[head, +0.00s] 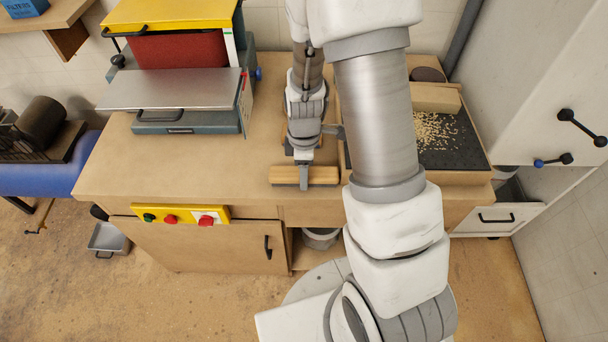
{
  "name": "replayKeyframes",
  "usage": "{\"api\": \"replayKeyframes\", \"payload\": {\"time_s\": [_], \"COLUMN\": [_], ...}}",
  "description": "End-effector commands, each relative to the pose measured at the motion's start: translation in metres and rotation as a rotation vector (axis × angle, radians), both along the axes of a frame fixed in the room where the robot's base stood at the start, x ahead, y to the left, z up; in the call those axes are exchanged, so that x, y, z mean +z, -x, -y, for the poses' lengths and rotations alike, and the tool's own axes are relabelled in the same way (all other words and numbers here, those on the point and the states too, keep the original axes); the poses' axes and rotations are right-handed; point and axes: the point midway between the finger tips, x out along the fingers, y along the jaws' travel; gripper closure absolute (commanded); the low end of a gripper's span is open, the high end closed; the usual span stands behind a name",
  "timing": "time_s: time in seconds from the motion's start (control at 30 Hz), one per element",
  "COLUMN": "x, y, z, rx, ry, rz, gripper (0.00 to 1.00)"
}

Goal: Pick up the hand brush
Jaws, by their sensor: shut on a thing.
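The hand brush (324,175) is a wooden block with a thin dark edge, probably bristles, along its lower front. It is near the front edge of the worktop, just right of the middle of the picture. My gripper (304,178) points down over its middle and is shut on it. The finger in front covers part of the wood; the far finger is hidden. I cannot tell whether the brush rests on the worktop or is slightly above it.
A machine with a metal plate (172,89) and yellow top stands on the worktop (170,163) at left. A dark tray (457,160) with wood chips and a wooden block (435,98) is at right. The worktop's front left is clear.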

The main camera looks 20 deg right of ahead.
Motion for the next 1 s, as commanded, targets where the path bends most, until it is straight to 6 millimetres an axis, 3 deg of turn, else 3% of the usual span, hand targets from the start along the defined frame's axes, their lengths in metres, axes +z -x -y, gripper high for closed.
{"api": "replayKeyframes", "payload": {"time_s": [0.37, 0.8, 1.0], "x": [0.004, 0.08, 0.099], "y": [-0.001, -0.001, -0.001], "z": [0.0, 0.0, 0.0], "rx": [0.0, 0.001, -0.001], "ry": [0.0, 0.0, 0.0], "rz": [0.002, 0.005, 0.002], "gripper": [1.0, 1.0, 1.0]}}
